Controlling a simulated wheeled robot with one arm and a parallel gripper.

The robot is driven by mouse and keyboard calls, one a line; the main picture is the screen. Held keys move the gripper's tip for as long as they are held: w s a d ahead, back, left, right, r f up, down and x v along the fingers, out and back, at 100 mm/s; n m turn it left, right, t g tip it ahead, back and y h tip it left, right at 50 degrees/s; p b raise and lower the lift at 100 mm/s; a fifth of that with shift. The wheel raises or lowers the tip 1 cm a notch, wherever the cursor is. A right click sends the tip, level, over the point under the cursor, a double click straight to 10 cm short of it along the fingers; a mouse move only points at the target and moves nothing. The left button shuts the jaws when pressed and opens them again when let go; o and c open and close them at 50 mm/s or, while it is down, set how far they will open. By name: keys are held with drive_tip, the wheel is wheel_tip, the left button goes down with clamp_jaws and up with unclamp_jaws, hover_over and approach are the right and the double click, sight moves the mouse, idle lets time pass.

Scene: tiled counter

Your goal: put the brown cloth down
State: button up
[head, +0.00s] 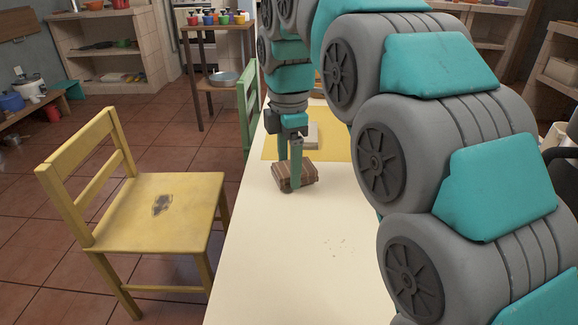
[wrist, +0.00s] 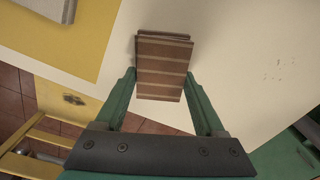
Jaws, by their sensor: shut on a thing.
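The brown cloth (head: 302,174) is a folded, striped bundle at the left edge of the cream table. It also shows in the wrist view (wrist: 162,68), where it sits between the green fingers. My gripper (head: 289,181) is shut on the cloth, with a finger on either side. It also shows in the wrist view (wrist: 161,80). The cloth is at or just above the tabletop; I cannot tell whether it touches.
The cream table (head: 270,260) is mostly clear, with a few small specks. A yellow mat (head: 345,152) with a pale grey block (wrist: 48,8) lies beyond the cloth. A yellow chair (head: 165,225) and a green chair (head: 249,100) stand along the table's left side.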

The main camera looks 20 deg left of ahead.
drive_tip(key=shift+f, duration=0.35)
drive_tip(key=shift+f, duration=0.1)
drive_tip(key=o, duration=1.4)
